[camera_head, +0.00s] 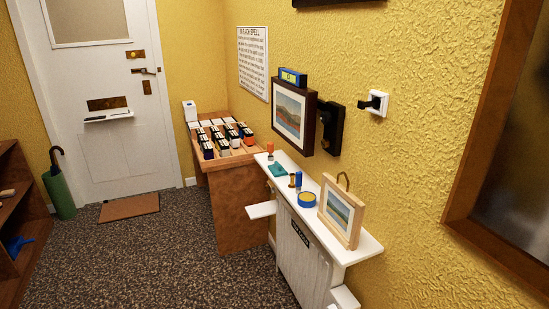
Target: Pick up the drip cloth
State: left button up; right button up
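A small green, cloth-like item (277,169) lies on the white narrow shelf top (336,236) along the yellow wall. It may be the drip cloth, but it is too small to tell for sure. A blue item (18,245) sits low in the wooden shelf unit at the left edge, and its kind is also unclear. Neither of my grippers shows in the head view.
An umbrella stand (59,192) and doormat (129,207) are near the door. Carpet (150,260) is clear.

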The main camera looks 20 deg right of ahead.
aim_at(277, 170)
jog(key=i+j+z, duration=0.2)
jog(key=i+z, duration=0.2)
jog(key=i+j+z, duration=0.25)
jog(key=z, duration=0.15)
jog(key=i+j+z, duration=0.4)
jog(key=k, duration=0.05)
